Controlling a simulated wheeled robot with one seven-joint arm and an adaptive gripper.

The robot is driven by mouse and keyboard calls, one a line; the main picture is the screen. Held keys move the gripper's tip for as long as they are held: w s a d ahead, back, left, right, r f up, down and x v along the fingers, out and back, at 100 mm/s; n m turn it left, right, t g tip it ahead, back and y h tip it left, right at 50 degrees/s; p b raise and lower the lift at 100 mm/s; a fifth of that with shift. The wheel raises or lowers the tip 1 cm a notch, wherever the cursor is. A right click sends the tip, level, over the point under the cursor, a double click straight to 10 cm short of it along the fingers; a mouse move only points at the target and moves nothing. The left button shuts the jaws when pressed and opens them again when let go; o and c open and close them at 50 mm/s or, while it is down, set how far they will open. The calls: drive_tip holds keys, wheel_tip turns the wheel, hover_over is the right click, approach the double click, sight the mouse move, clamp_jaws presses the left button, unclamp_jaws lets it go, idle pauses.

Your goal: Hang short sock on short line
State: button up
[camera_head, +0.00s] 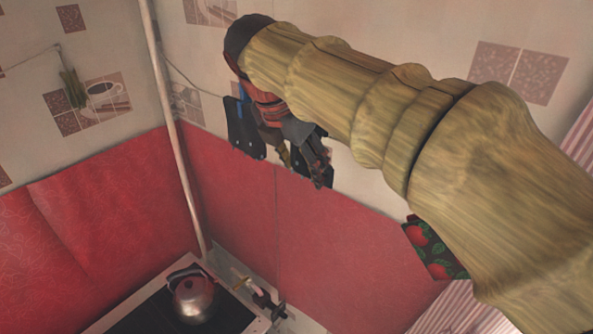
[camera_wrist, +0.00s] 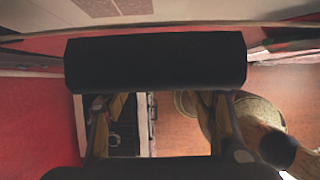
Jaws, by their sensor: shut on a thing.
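My gripper (camera_head: 318,172) is high near the red-and-tiled back wall in the head view, pointing down and right. A thin line (camera_head: 180,72) runs from the corner pipe along the back wall and passes behind my arm. Another line (camera_head: 30,60) on the left wall carries a hanging green cloth piece (camera_head: 72,88), perhaps a sock.
A light vertical pipe (camera_head: 175,130) stands in the corner. Below, a metal kettle (camera_head: 193,300) sits on a dark stove (camera_head: 140,318), with taps (camera_head: 262,298) beside it. A dark cloth with red fruit (camera_head: 437,255) hangs at right, partly behind my arm, near striped curtains (camera_head: 470,312).

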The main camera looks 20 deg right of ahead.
drive_tip(key=shift+w+d+f+b, duration=0.4)
drive_tip(key=shift+d+f, duration=0.1)
drive_tip(key=shift+f, duration=0.2)
drive_tip(key=shift+w+d+f+b, duration=0.4)
drive_tip(key=shift+d+f, duration=0.1)
drive_tip(key=shift+f, duration=0.2)
drive_tip(key=shift+w+d+f+b, duration=0.3)
drive_tip(key=shift+d+f+b, duration=0.15)
drive_tip(key=shift+f, duration=0.25)
drive_tip(key=o, duration=1.2)
drive_tip(key=shift+o, duration=0.4)
